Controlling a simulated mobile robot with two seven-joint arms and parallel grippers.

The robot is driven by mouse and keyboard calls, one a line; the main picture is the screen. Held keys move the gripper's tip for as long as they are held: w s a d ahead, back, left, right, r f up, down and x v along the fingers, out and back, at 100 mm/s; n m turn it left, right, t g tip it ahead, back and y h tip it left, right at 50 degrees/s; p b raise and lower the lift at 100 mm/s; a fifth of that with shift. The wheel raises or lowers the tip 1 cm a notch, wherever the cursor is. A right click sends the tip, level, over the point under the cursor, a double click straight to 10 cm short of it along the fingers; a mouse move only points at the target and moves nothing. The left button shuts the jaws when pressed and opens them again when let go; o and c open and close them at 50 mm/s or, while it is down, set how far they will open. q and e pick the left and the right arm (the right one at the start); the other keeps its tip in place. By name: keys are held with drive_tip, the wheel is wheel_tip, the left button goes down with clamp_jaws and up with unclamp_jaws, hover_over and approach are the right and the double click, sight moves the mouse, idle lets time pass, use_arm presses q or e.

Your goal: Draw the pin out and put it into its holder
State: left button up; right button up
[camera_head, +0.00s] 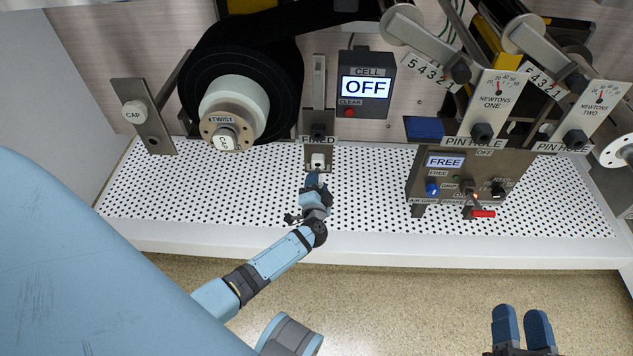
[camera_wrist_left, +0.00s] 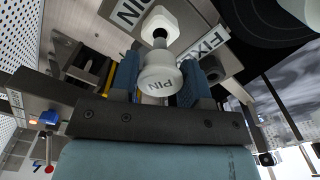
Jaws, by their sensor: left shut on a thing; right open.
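The pin is a white knob marked PIN (camera_wrist_left: 158,82). In the left wrist view it sits between the two blue fingers of my left gripper (camera_wrist_left: 157,85), which is shut on it. Just beyond the knob is a white collar (camera_wrist_left: 160,30) with a dark centre, on a metal plate. I cannot tell how far the pin's shaft is in. In the head view my left gripper (camera_head: 317,180) is at the foot of the bracket labelled FIXED (camera_head: 318,140). My right gripper (camera_head: 522,315) is open and empty at the lower right. Two plates labelled PIN HOLE (camera_head: 472,143) stand at the right.
The CELL box (camera_head: 366,85) reads OFF. A control box (camera_head: 447,178) reads FREE. The perforated shelf (camera_head: 250,200) is mostly clear.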

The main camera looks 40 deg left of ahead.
use_arm(q)
drive_tip(key=shift+r+p, duration=0.1)
drive_tip(key=shift+p, duration=0.2)
idle(0.7)
drive_tip(key=shift+p, duration=0.75)
idle(0.4)
drive_tip(key=shift+p, duration=0.45)
drive_tip(key=shift+x, duration=2.05)
